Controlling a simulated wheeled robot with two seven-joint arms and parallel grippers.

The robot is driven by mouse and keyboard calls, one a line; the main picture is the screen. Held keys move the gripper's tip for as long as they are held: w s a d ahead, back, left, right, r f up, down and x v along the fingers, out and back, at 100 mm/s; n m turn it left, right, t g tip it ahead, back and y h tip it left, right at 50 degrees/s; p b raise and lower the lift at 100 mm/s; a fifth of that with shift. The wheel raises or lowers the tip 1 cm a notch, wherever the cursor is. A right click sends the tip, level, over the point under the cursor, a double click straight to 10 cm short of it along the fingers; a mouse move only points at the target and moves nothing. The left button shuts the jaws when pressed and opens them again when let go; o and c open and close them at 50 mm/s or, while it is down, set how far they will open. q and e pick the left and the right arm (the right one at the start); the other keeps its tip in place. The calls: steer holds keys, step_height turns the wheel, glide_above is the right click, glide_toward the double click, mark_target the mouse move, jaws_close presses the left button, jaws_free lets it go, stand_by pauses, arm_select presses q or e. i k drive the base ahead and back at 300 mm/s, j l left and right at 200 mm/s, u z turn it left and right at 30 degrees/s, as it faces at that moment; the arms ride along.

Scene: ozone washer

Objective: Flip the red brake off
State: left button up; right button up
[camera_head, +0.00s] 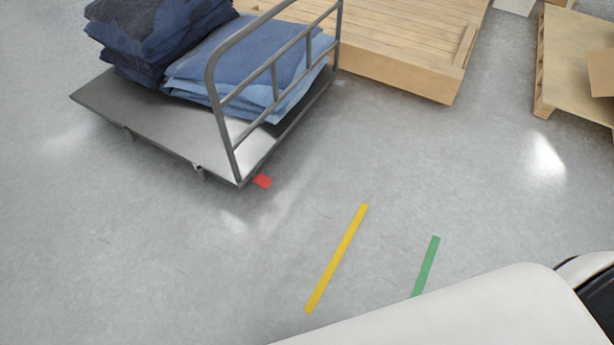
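The red brake (262,181) is a small flat red pedal. It sticks out low at the near right corner of a grey platform cart (150,120), just below the foot of the cart's handle rail. Whether the pedal is pressed or raised is too small to tell. The cart carries folded dark and light blue denim stacks (245,70). Neither of my grippers is in view.
A yellow floor strip (337,257) and a green strip (426,265) lie right of the cart. A wooden platform (400,45) stands behind it, and a pallet (570,65) stands at the upper right. The floor around the brake is clear. A large white rounded surface fills the lower right.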

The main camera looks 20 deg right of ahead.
mark_target(260, 179)
steer(key=l+z, duration=0.1)
steer(key=l, duration=0.25)
steer(key=i+l, duration=0.2)
steer(key=i+l+u, duration=0.1)
steer(key=l, duration=0.35)
steer(key=i+l, duration=0.3)
steer(key=i+l+u, duration=0.15)
steer(key=l, duration=0.2)
steer(key=i+l, duration=0.25)
steer(key=i+l+u, duration=0.1)
steer(key=l, duration=0.35)
steer(key=i+l, duration=0.25)
steer(key=i+l+u, duration=0.1)
steer(key=l, duration=0.4)
steer(key=i, duration=0.05)
